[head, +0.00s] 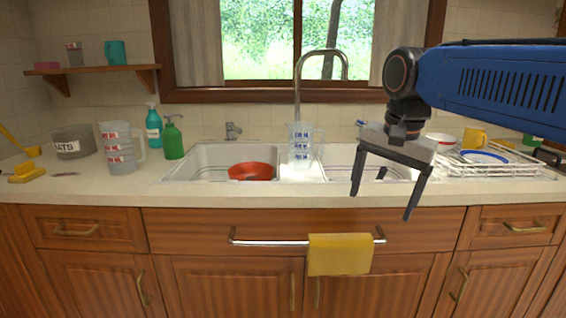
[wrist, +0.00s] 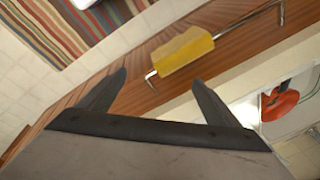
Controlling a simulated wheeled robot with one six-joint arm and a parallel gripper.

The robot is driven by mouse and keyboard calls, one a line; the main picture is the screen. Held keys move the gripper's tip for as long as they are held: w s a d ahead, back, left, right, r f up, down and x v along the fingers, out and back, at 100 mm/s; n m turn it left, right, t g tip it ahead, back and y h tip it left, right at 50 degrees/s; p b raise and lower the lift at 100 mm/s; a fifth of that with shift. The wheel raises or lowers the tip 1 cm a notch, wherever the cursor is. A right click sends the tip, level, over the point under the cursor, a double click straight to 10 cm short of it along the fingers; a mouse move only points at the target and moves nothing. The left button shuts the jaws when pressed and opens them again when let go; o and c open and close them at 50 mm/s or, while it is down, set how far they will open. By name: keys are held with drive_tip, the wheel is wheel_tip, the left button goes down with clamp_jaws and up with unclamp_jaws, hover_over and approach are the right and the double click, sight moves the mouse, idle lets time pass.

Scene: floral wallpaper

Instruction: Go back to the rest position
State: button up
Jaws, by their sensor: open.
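My gripper (head: 380,200) hangs from my blue arm at the right of the head view, in front of the counter's edge and the right sink basin. Its two fingers are spread apart with nothing between them. In the wrist view my gripper (wrist: 158,85) is also open and empty. Below it the wrist view shows the wooden cabinet front and a yellow towel (wrist: 181,51) on a metal bar. The towel (head: 339,254) also shows in the head view, below and left of the fingers.
A clear measuring jug (head: 300,145) stands at the sink divider near the tall faucet (head: 298,85). A red bowl (head: 252,171) sits in the left basin. A dish rack (head: 480,163) with dishes stands behind my arm on the right. A grey jug (head: 118,150) and bottles stand left.

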drive_tip(key=s+d+f+n+t, duration=0.1)
drive_tip(key=s+d+f+n, duration=0.3)
drive_tip(key=s+f, duration=0.4)
drive_tip(key=s+d+f+n+t, duration=0.1)
drive_tip(key=s+d+f+n, duration=0.2)
drive_tip(key=s+f, duration=0.5)
wheel_tip(320, 180, down, 5)
drive_tip(key=shift+d+r+n, duration=0.2)
drive_tip(key=shift+d+n, duration=0.2)
drive_tip(key=shift+d, duration=0.2)
